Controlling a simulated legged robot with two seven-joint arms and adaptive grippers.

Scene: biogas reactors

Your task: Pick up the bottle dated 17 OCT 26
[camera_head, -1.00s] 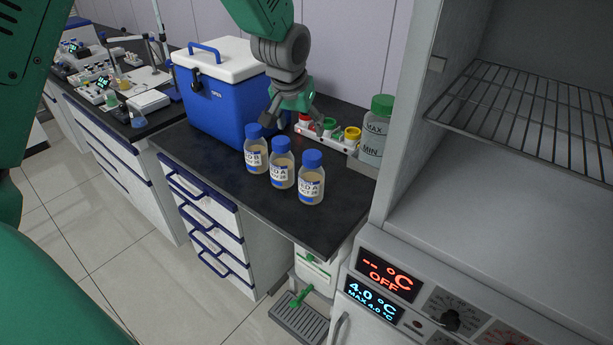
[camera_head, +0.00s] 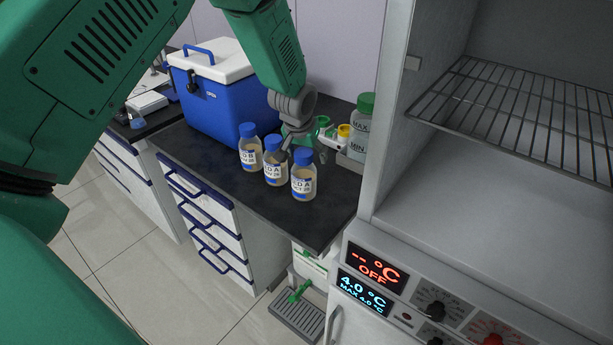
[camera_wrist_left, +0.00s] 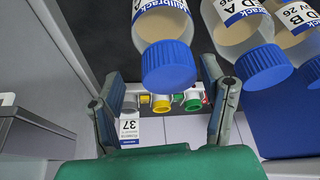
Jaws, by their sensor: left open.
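Three blue-capped bottles stand in a row on the dark counter. The rightmost bottle (camera_head: 303,182) has a label ending in A, with a date that seems to read OCT 26; its day is too small to tell. The middle bottle (camera_head: 274,170) also reads A, and the left bottle (camera_head: 250,155) reads B. My left gripper (camera_head: 307,152) is open just behind and above the rightmost bottle. In the left wrist view, that bottle's cap (camera_wrist_left: 168,66) shows between the spread fingers of the left gripper (camera_wrist_left: 168,88), not gripped. My right gripper is out of view.
A blue cooler (camera_head: 222,100) with a white lid stands left behind the bottles. A rack with colored caps (camera_head: 344,132) and a green-capped container (camera_head: 362,128) stand behind right. The open grey cabinet (camera_head: 440,190) with a wire shelf bounds the right. Bare counter lies in front of the bottles.

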